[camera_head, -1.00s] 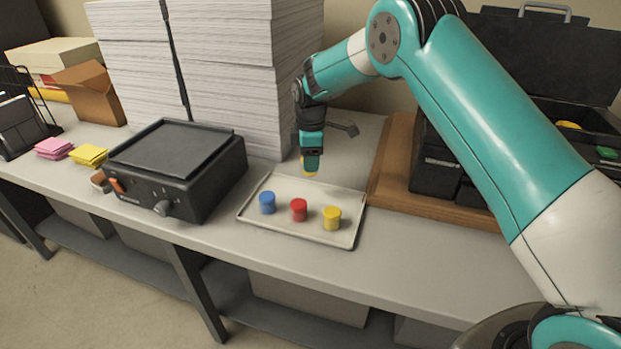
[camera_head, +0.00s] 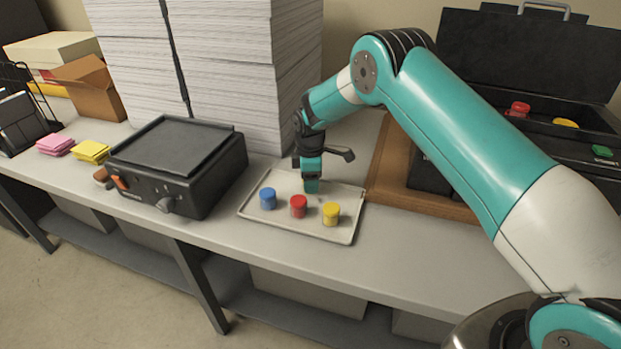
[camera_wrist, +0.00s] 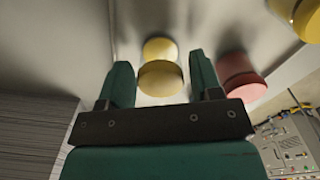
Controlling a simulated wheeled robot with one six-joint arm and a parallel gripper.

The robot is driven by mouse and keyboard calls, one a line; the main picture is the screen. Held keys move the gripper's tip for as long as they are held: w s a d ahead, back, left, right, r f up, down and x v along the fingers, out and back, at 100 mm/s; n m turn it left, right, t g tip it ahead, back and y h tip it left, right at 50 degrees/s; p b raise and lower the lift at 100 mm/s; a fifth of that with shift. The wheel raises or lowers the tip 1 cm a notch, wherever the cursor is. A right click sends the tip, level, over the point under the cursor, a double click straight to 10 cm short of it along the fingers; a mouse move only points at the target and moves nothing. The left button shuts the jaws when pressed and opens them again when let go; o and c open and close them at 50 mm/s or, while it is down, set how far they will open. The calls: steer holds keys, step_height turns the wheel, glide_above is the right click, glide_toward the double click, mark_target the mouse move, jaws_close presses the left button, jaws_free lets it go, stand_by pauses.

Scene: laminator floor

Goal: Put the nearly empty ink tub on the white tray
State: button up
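The white tray (camera_head: 260,220) lies on the bench with a blue tub (camera_head: 268,198), a red tub (camera_head: 298,206) and a yellow tub (camera_head: 331,214) along its front. My gripper (camera_head: 311,187) points down over the back of the tray, behind the red tub. In the wrist view, another yellow tub (camera_wrist: 160,78) sits between my teal fingers (camera_wrist: 160,75), with narrow gaps showing at its sides. The red tub (camera_wrist: 240,78) and front yellow tub (camera_wrist: 308,18) show to its right. The head view hides the tub at my fingers. Ink levels cannot be seen.
A black laminator-like machine (camera_head: 180,165) stands left of the tray. Tall paper stacks (camera_head: 225,70) rise behind.

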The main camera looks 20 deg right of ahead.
steer(key=shift+o, duration=0.7)
steer(key=shift+r, duration=0.1)
step_height(320, 180, up, 12)
steer(key=b, duration=0.4)
steer(key=s+a+r+m, duration=0.2)
steer(key=s+r, duration=0.5)
steer(key=s+a+r+m+y, duration=0.1)
steer(key=s+r+m+y, duration=0.1)
steer(key=s, duration=1.4)
steer(key=s+a+r+m+y, duration=0.2)
steer(key=s+r+m, duration=0.1)
steer(key=s, duration=1.4)
steer(key=shift+m, duration=0.7)
